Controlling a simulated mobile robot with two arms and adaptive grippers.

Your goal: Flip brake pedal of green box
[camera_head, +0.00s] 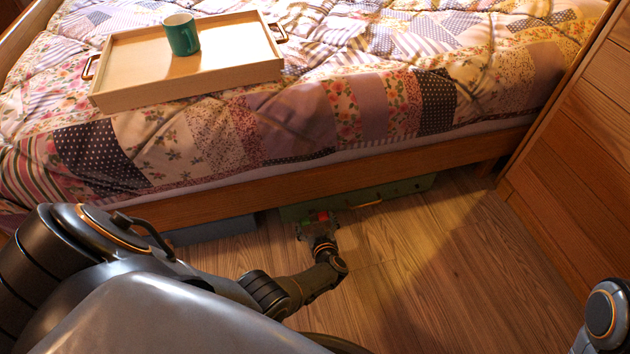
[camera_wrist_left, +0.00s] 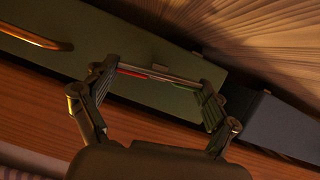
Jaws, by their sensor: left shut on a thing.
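The green box (camera_head: 400,190) lies under the bed's edge, its front facing the room. It fills the middle of the left wrist view (camera_wrist_left: 150,45). My left gripper (camera_head: 318,217) is at the left part of that front. In the left wrist view its fingers (camera_wrist_left: 158,78) stand wide apart, shut on the ends of a thin bar with red on it, which I take to be the brake pedal (camera_wrist_left: 135,72). Red also shows between the fingers in the head view. The fingers partly hide the pedal, and its tilt is hard to tell. My right gripper is out of view.
A brass handle (camera_head: 368,204) sits on the green box's front, to the right of my gripper. A blue-grey box (camera_head: 215,230) is under the bed to the left. The bed's wooden rail (camera_head: 300,180) runs just above. A wooden cabinet (camera_head: 570,150) stands at right; the floor (camera_head: 430,270) is clear.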

